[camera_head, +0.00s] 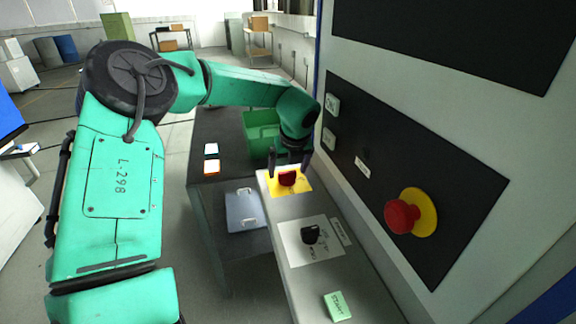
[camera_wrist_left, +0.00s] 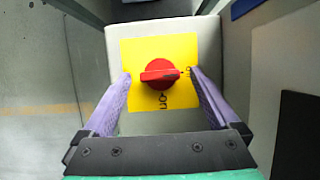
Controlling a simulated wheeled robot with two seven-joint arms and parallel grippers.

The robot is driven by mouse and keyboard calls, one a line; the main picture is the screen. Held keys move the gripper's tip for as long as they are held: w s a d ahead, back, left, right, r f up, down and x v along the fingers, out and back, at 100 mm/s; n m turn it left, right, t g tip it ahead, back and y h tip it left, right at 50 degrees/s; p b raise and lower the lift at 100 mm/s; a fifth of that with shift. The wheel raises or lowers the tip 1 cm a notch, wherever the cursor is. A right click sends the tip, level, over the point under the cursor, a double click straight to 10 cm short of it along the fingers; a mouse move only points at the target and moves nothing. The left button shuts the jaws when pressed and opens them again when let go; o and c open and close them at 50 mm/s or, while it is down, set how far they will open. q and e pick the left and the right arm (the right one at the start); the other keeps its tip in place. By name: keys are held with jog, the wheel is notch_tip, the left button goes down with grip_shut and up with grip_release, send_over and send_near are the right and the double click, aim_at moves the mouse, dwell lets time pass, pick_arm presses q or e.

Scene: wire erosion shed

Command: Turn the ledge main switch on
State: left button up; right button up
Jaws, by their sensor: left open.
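The ledge main switch is a red rotary knob (camera_head: 287,178) on a yellow plate (camera_head: 304,186), at the far end of the pale ledge (camera_head: 300,215). In the left wrist view the red knob (camera_wrist_left: 158,73) sits near the middle of its yellow plate (camera_wrist_left: 143,49). Its grip bar lies across the picture, one end toward a small dark mark at the right. An "on" label shows below it. My left gripper (camera_head: 291,156) is open over the switch. In the wrist view its purple fingers (camera_wrist_left: 160,76) stand on either side of the knob, with gaps. My right gripper is out of view.
A black knob (camera_head: 310,234) on a white plate and a green start button (camera_head: 337,306) stand nearer on the ledge. A red emergency button (camera_head: 402,216) sticks out from the machine panel at right. A green bin (camera_head: 258,134) stands on the dark table beyond.

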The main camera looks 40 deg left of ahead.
pick_arm(q)
jog(key=shift+w+a+f, duration=0.1)
jog(key=shift+a+f, duration=0.05)
jog(key=shift+f, duration=0.2)
jog(key=shift+c, duration=0.9)
jog(key=c, duration=1.2)
jog(key=shift+m+b, duration=0.3)
jog(key=shift+b, duration=0.25)
jog(key=shift+f+m+t+b, duration=0.15)
jog(key=shift+m+t+b, duration=0.35)
jog(key=shift+m+b, duration=0.55)
jog(key=shift+m+t+h+b, duration=0.3)
jog(key=shift+m+h+b, duration=0.4)
jog(key=shift+m+b, duration=0.3)
jog(key=shift+a+r+m+h, duration=0.1)
jog(key=shift+r+m+h, duration=0.15)
jog(key=shift+m, duration=0.8)
jog(key=m+h, duration=0.1)
jog(key=m, duration=0.1)
jog(key=shift+a+r+m+t, duration=0.1)
jog(key=shift+m+t, duration=0.2)
jog(key=m+h+p, duration=0.1)
jog(key=m+h, duration=0.1)
jog(key=m, duration=0.2)
jog(key=shift+a+m, duration=0.1)
jog(key=shift+m, duration=0.2)
jog(key=shift+a+m+g+h+p, duration=0.1)
jog(key=shift+m+g+h+p, duration=0.4)
jog(key=shift+m, duration=1.4)
jog(key=o, duration=1.4)
